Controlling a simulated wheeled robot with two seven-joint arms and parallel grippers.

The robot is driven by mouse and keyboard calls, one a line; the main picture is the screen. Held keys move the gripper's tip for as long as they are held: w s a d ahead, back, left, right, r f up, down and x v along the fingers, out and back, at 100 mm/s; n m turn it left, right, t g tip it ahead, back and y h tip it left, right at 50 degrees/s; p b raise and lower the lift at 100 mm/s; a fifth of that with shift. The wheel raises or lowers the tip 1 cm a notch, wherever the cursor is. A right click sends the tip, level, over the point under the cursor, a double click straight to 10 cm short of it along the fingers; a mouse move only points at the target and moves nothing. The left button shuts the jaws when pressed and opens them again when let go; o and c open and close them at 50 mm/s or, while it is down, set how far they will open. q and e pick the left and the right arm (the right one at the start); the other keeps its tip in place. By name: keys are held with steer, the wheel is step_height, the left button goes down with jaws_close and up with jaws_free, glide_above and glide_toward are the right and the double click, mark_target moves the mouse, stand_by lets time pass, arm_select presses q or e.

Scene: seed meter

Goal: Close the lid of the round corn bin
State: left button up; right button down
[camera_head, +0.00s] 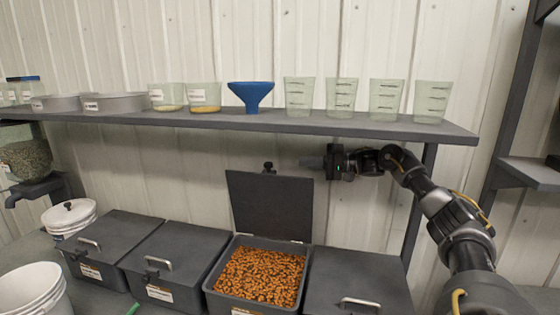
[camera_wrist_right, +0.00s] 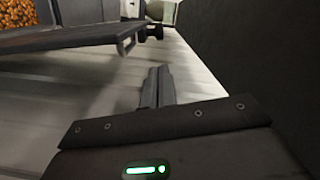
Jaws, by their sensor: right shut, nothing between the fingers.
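The open bin (camera_head: 242,299) is a dark rectangular box, not round, full of orange-brown kernels (camera_head: 260,274). Its dark lid (camera_head: 270,207) stands upright at the back edge, with a black knob or latch (camera_head: 268,166) above its top edge. In the right wrist view the lid (camera_wrist_right: 55,42) and some kernels (camera_wrist_right: 17,14) show at the upper left. My right gripper (camera_head: 303,162) is shut and empty, just above the lid's top right corner and right of the knob; its fingers (camera_wrist_right: 155,87) are together in the wrist view. My left gripper is not in view.
A shelf (camera_head: 250,124) with measuring cups, a blue funnel (camera_head: 251,95) and round pans runs just above my right gripper. Closed dark bins (camera_head: 172,262) stand on both sides of the open one. A lidded white bucket (camera_head: 70,215) stands at left.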

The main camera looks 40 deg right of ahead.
steer(key=p+x, duration=0.4)
steer(key=x, duration=0.3)
steer(key=shift+w+a+r+p, duration=0.2)
steer(key=shift+w+p, duration=0.1)
steer(key=shift+p, duration=0.1)
steer(key=shift+w+a+f, duration=0.1)
steer(key=shift+w+a, duration=0.1)
steer(key=shift+w+a+f, duration=0.1)
steer(key=shift+w, duration=0.05)
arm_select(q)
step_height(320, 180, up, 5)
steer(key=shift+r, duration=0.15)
